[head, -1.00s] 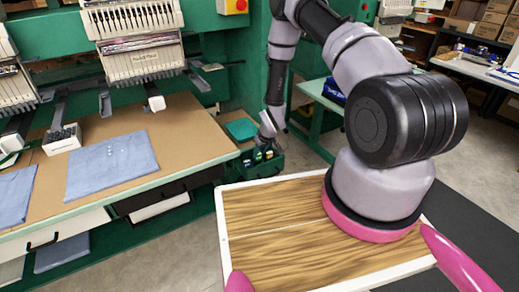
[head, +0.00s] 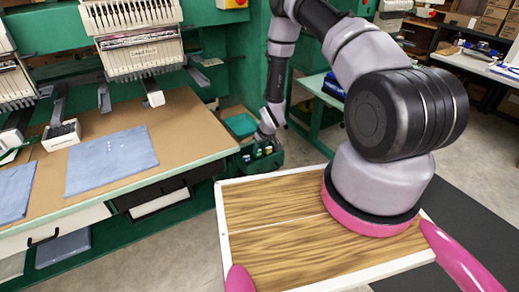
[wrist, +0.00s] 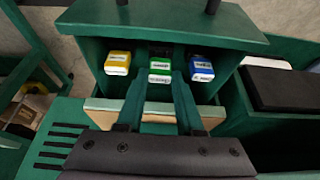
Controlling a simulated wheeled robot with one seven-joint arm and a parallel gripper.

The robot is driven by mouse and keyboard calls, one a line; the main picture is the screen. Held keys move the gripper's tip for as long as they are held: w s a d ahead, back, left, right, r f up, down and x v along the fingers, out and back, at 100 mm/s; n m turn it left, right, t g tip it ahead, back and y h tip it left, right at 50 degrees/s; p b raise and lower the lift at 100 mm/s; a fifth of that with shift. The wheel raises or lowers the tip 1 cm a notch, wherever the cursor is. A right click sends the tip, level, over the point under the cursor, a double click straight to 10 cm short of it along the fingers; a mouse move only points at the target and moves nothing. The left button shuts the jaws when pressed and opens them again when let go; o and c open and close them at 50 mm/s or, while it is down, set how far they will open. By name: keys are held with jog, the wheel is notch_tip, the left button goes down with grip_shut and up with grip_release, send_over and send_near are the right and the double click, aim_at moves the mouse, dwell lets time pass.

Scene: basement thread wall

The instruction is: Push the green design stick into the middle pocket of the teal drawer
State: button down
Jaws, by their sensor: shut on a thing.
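The green design stick (wrist: 160,70) stands in the middle of the teal drawer (wrist: 232,60), end toward me in the wrist view. My gripper (wrist: 160,80) has its two fingers shut on the sides of the stick's outer end. How deep the stick sits in its pocket is hidden. A yellow stick (wrist: 118,63) is to its left and a blue stick (wrist: 201,69) to its right, both clear of my fingers. In the head view my gripper (head: 262,142) is at the drawer (head: 247,167), small and partly hidden by my wrist.
A tan-topped worktable (head: 185,130) with folded blue cloths (head: 112,160) stands at the left under the embroidery machine (head: 135,40). A teal tray (head: 240,124) lies at its corner near my gripper. A dark block (wrist: 280,90) is right of the drawer in the wrist view.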

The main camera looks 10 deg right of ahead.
jog(key=shift+f, duration=0.3)
jog(key=shift+f, duration=0.2)
jog(key=shift+c, duration=2.3)
grip_release()
jog(key=shift+r, duration=0.15)
